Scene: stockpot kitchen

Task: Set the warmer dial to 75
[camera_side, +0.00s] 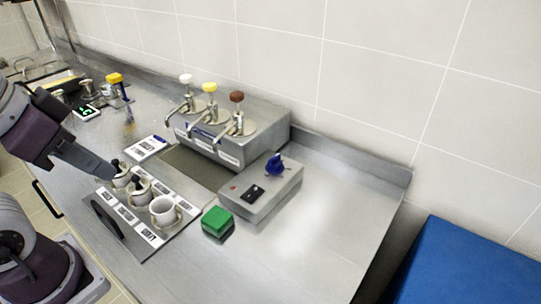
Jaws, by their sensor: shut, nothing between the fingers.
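A low grey metal box (262,196), which looks like the warmer, sits on the counter right of centre. A blue knob (274,165), which looks like its dial, stands on the box's top toward the back. Its pointer and any scale marks are too small to read. My gripper (113,174) is at the left, beside the small cups and well away from the knob. It is shut and empty, with its fingers pointing down to the right.
Three pump dispensers with white, yellow and brown tops stand in a steel unit (240,138) behind the box. A tray (150,240) with several cups (163,211) is front left. A green block (216,221) sits before the box. The counter's right end is clear.

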